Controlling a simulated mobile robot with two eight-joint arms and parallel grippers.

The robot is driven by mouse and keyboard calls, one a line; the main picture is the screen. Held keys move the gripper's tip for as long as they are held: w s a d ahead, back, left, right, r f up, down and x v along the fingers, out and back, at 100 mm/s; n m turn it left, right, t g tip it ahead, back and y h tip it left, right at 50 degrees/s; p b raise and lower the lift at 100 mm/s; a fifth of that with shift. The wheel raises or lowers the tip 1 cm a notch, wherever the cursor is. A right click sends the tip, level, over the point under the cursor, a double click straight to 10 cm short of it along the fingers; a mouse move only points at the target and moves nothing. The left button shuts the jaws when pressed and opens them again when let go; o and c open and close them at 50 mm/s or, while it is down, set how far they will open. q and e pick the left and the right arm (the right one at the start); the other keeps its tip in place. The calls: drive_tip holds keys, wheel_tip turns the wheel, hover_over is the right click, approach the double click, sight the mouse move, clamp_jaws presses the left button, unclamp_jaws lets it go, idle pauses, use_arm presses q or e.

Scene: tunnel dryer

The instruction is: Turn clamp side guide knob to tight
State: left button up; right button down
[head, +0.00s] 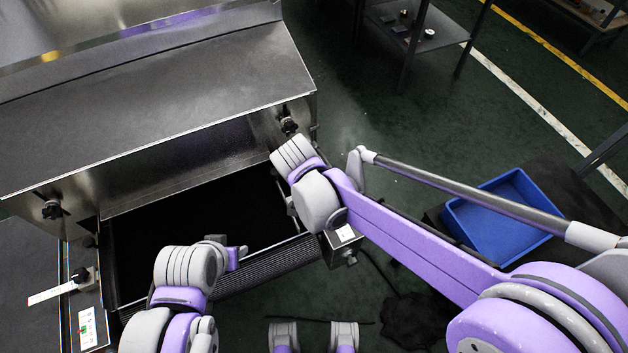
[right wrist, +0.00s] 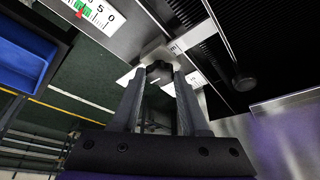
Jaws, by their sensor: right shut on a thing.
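The dark clamp knob (right wrist: 159,71) sits between the tips of my right gripper (right wrist: 157,76) in the right wrist view. The fingers touch it from both sides, under a grey block on a metal rail. A printed scale with a green zone and a red pointer (right wrist: 80,13) lies at the upper left of that view. In the head view my right wrist is over the dryer's front right corner and hides the fingers and held knob. My left gripper (head: 238,254) is over the front edge of the dark belt opening; its finger gap is unclear.
The steel dryer hood (head: 150,95) rises behind the dark belt (head: 190,220). Other black knobs stand on the hood's right (head: 289,125) and left (head: 51,210). A blue crate (head: 490,235) is at the right. A small box with a knob (head: 343,245) juts near my right wrist.

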drive_tip(key=shift+c, duration=2.1)
unclamp_jaws()
drive_tip(key=p+v, duration=0.1)
drive_tip(key=v, duration=0.9)
drive_tip(key=shift+s+r, duration=0.15)
drive_tip(key=shift+r, duration=0.25)
drive_tip(key=s+d+f+n+y+p, duration=0.1)
drive_tip(key=s+d+f+n, duration=0.1)
drive_tip(key=s+d, duration=0.4)
drive_tip(key=s+d+f+n+t+p, duration=0.1)
drive_tip(key=s+d+f+n, duration=0.1)
drive_tip(key=s+d, duration=0.5)
drive_tip(key=d, duration=0.6)
drive_tip(key=shift+f+y, duration=0.25)
drive_tip(key=shift+y, duration=0.15)
